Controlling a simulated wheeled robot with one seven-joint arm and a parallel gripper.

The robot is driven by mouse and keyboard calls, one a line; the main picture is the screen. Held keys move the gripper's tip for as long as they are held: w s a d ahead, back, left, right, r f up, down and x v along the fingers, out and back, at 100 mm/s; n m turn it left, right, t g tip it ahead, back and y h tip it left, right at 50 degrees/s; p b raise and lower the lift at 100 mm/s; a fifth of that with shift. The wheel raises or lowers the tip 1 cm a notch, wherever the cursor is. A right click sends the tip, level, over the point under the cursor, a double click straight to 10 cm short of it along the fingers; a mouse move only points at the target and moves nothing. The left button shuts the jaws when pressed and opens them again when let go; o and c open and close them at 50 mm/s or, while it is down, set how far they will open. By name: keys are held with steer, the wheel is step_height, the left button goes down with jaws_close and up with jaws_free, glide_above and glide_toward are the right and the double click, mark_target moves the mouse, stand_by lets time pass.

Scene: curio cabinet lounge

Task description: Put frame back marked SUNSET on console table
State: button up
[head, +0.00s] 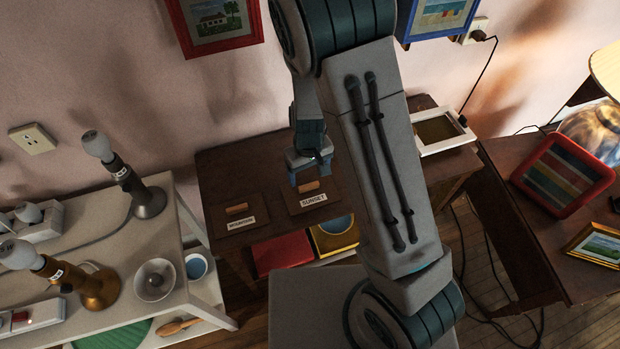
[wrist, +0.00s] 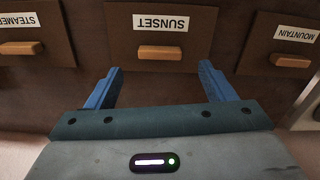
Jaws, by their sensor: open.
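The frame back marked SUNSET (head: 324,205) is a brown panel with a white label and a small wooden grip block (head: 308,187). It lies on a dark wooden table (head: 222,165). It also shows in the wrist view (wrist: 195,52), label upside down, with its grip block (wrist: 160,52) centred ahead of my fingers. My gripper (head: 310,181) is open and empty, just above or beside the block in the head view; the exact gap is unclear. Its blue fingers show apart in the wrist view (wrist: 160,70). Which table is the console table cannot be told.
The MOUNTAIN back (head: 238,210) lies left of SUNSET; a STEAMER back (wrist: 30,45) shows in the wrist view. A white frame (head: 425,148) lies at the table's right. A white table (head: 172,232) with lamps stands left. A brown table (head: 525,245) at right bears a red frame (head: 530,190).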

step_height(320, 180, up, 6)
step_height(320, 180, up, 14)
steer(key=m+t+y, duration=0.1)
steer(key=m+t, duration=0.1)
steer(key=m, duration=0.1)
glide_above(309, 185)
steer(key=s+d, duration=0.6)
steer(key=d, duration=0.1)
steer(key=s+d+r+m+t+h, duration=0.1)
steer(key=s+d+r, duration=0.4)
steer(key=s, duration=0.3)
steer(key=shift+d+r+m, duration=0.25)
steer(key=shift+r+m, duration=0.15)
steer(key=shift+r, duration=0.15)
